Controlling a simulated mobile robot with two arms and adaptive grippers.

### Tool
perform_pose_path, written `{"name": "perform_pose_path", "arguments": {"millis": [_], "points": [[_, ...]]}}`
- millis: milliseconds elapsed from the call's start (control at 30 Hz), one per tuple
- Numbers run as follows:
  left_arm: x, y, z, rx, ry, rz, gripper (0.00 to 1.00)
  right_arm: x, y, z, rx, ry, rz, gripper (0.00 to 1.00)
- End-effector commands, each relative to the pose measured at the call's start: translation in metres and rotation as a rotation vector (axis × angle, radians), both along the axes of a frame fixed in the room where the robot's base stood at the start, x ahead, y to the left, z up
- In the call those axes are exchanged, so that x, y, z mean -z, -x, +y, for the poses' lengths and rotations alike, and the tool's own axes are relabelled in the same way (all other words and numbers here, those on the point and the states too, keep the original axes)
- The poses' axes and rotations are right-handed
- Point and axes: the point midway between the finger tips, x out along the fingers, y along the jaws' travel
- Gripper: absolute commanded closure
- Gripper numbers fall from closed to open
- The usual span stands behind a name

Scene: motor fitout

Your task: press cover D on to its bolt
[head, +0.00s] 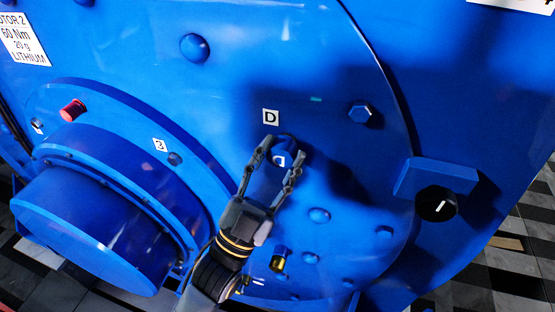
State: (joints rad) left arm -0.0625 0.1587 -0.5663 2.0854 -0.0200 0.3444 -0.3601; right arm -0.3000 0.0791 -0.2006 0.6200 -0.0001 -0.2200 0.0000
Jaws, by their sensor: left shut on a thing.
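Cover D (285,143), a small blue cap, is between the fingertips of my left gripper (279,160), just below the white label D (271,117). My left gripper is shut on the cap, at the face of the large blue motor (140,100). The bolt under the cap is hidden, so I cannot tell how far the cap sits on it. My right gripper is not in view.
A hex bolt (361,112) stands to the right, and a round blue cap (195,47) is at upper left. A blue block with a black knob (436,204) juts out at right. A big hub (95,225) protrudes at left, with a red cap (73,110) above it.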

Motion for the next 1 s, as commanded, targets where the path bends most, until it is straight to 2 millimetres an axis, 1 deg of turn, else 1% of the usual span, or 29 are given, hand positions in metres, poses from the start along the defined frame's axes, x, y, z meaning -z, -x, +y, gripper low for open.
{"name": "perform_pose_path", "arguments": {"millis": [500, 533, 633, 667, 1000], "points": [[0.000, -0.013, -0.004, 0.000, 0.001, -0.001, 0.77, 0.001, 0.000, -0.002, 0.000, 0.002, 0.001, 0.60], [0.000, -0.013, -0.004, 0.000, 0.001, -0.001, 0.58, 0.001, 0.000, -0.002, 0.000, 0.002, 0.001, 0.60], [0.000, -0.013, -0.004, 0.000, 0.001, -0.001, 0.38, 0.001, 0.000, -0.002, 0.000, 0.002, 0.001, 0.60], [0.000, -0.012, -0.004, 0.000, 0.001, -0.001, 0.34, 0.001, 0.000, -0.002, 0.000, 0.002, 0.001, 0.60], [0.002, -0.011, -0.003, 0.000, 0.000, 0.001, 0.34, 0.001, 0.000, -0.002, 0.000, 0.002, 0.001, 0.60]]}}
